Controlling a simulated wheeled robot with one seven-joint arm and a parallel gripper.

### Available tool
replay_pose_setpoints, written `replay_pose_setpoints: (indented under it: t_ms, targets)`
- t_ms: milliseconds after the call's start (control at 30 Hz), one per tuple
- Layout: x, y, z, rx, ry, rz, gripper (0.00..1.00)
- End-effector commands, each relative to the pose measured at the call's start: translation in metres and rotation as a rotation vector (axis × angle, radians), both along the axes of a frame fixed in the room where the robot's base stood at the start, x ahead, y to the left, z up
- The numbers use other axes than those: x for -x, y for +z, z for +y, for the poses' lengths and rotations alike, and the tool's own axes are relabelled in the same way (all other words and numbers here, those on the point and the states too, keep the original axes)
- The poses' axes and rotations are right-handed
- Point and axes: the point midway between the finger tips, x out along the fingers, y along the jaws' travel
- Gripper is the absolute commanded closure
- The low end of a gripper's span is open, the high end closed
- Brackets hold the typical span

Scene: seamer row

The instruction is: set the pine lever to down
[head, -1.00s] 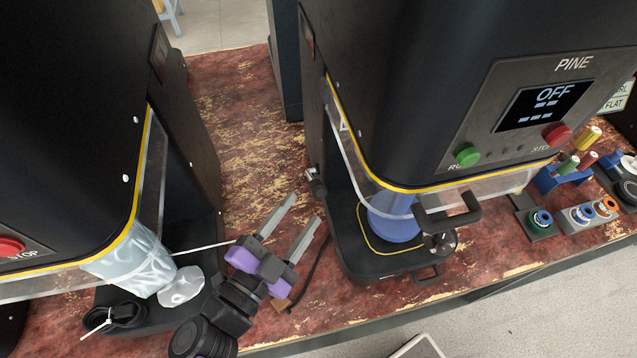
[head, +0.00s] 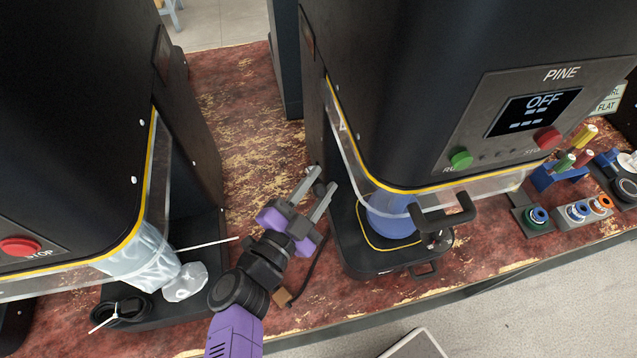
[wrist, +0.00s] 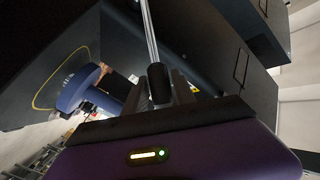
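The PINE machine (head: 440,90) is a tall black seamer whose display reads OFF. Its lever (head: 319,187), a short rod with a black knob, is on its left side and partly hidden by my fingers. In the wrist view the lever (wrist: 157,82) shows as a silver rod ending in a black knob, lying between my fingers. My gripper (head: 323,179) is at the lever with its two fingers apart, one on each side of the knob. I cannot tell whether they touch it, nor clearly which setting the lever has.
A blue can (head: 390,222) stands on the PINE machine's base behind a clear guard with a black handle (head: 443,216). Another black machine (head: 70,120) with a wrapped pale can (head: 143,262) stands left. Worn red bench top (head: 240,120) lies bare between them. Spools (head: 577,211) sit at right.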

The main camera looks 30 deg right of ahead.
Motion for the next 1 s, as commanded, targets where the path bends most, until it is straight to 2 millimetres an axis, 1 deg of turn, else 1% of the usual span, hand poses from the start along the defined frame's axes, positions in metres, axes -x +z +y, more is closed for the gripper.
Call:
replay_pose_setpoints:
  t_ms: [33,133,1000]
  targets:
    - [0.0001,0.0,0.0002,0.0,0.0,0.0,0.81]
    - [0.0001,0.0,0.0002,0.0,0.0,0.0,1.0]
    - [0.0004,-0.0001,0.0002,-0.001,-0.001,0.0,1.0]
